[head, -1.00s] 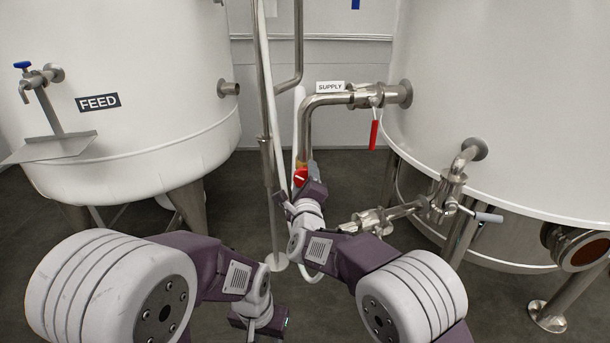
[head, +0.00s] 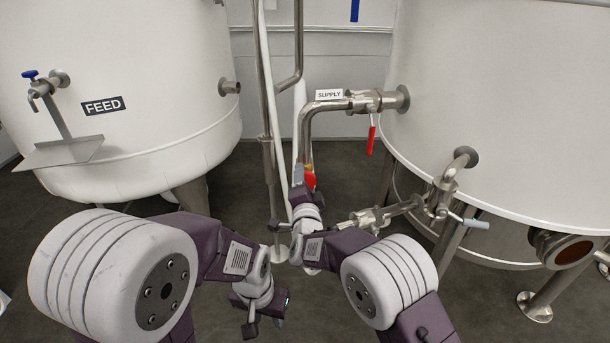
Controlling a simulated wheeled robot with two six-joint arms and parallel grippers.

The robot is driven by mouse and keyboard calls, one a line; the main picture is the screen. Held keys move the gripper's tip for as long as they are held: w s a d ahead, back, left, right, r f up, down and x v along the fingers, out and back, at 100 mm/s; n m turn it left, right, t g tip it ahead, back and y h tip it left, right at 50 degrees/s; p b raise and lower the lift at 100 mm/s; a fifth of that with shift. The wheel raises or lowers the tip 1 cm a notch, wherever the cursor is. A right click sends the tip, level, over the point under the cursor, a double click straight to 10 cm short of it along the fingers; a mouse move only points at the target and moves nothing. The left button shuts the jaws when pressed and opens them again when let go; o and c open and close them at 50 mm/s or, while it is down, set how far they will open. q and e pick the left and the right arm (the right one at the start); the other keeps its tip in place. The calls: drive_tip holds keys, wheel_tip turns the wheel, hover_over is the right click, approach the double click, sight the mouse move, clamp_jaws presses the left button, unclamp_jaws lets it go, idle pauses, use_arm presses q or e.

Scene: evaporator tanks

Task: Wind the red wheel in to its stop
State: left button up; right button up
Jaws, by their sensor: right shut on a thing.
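The small red wheel (head: 309,180) sits at the lower end of the steel supply pipe (head: 305,135), in the middle of the head view. My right gripper (head: 306,192) reaches up to it from below and is shut on it; the gripper and wrist hide part of the wheel, and the fingertips are hard to make out. My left gripper (head: 265,316) hangs low, well away from the wheel. Its two dark fingers stand apart with nothing between them.
A white FEED tank (head: 150,70) stands left and another white tank (head: 500,100) right. A red-handled valve (head: 371,140) hangs beside the SUPPLY label (head: 329,94). A drain valve (head: 440,198) juts out right of my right arm. Vertical pipes (head: 268,150) stand close left of the wheel.

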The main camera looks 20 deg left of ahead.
drive_tip(key=n+p, duration=0.1)
drive_tip(key=n, duration=0.1)
drive_tip(key=shift+n, duration=0.4)
drive_tip(key=n, duration=0.2)
drive_tip(key=shift+f+n, duration=0.1)
drive_tip(key=shift+n, duration=0.3)
drive_tip(key=n, duration=1.2)
drive_tip(key=shift+n, duration=0.3)
drive_tip(key=n, duration=0.3)
drive_tip(key=shift+n, duration=0.3)
drive_tip(key=n, duration=0.6)
drive_tip(key=shift+f, duration=0.1)
drive_tip(key=shift+n, duration=0.4)
